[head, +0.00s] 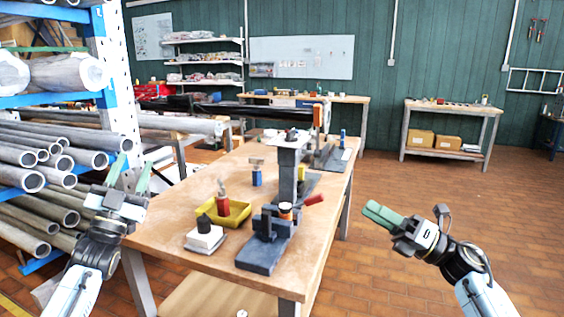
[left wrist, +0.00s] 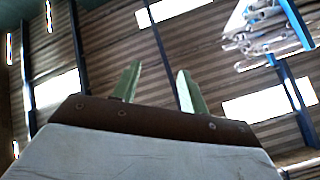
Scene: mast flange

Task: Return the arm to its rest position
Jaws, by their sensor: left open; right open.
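My left gripper (head: 130,172) is raised at the left of the head view, beside the pipe rack and left of the workbench. Its green fingers point up and stand apart with nothing between them. In the left wrist view the same fingers (left wrist: 160,88) are apart and empty, with the roof behind them. My right gripper (head: 380,214) is right of the workbench, over the open floor, with its green fingers pointing left. The fingers overlap in this view, and I see nothing held. Both grippers are clear of the bench top.
The wooden workbench (head: 180,222) holds a dark vise-like fixture (head: 265,246), a yellow tray (head: 238,212) with a red-handled tool and a white block (head: 204,240). A rack of metal pipes (head: 60,160) stands close at the left. The brick floor (head: 400,270) at the right is free.

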